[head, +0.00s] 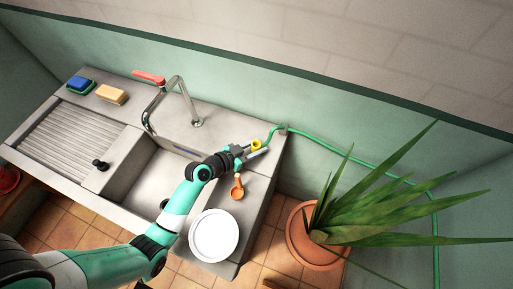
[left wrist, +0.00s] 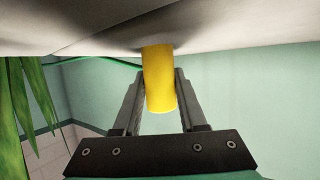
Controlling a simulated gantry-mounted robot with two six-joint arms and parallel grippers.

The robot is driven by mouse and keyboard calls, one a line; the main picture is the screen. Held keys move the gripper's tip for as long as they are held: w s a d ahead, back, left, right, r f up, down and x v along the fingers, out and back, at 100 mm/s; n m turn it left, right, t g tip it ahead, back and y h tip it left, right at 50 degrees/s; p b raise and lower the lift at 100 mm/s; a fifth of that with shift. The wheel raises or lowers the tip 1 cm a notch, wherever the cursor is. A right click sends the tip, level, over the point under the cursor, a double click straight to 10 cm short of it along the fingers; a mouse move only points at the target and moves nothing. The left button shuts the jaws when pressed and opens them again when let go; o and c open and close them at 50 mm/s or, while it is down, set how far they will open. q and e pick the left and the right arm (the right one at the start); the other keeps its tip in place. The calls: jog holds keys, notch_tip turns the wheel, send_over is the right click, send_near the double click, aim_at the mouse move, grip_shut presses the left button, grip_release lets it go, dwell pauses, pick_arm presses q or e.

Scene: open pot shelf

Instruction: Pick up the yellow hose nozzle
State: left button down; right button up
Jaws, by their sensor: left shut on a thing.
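The yellow hose nozzle (head: 256,145) is at the right end of the sink counter, at the end of a green hose (head: 340,152). My left gripper (head: 250,149) is shut on it. In the left wrist view the yellow nozzle (left wrist: 158,80) sits between the two dark fingers of my left gripper (left wrist: 160,92), with the pale counter surface close by it. I cannot tell whether the nozzle touches the counter. My right gripper is not in view.
An orange scoop-like thing (head: 237,187) and a white plate (head: 214,236) are near my left arm. The tap (head: 172,100) stands behind the sink basin (head: 150,180). A potted plant (head: 315,240) stands right of the counter. A sponge (head: 111,94) lies back left.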

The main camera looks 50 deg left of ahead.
pick_arm(q)
notch_tip(320, 180, up, 9)
jog(key=p, duration=0.4)
jog(key=shift+r, duration=0.5)
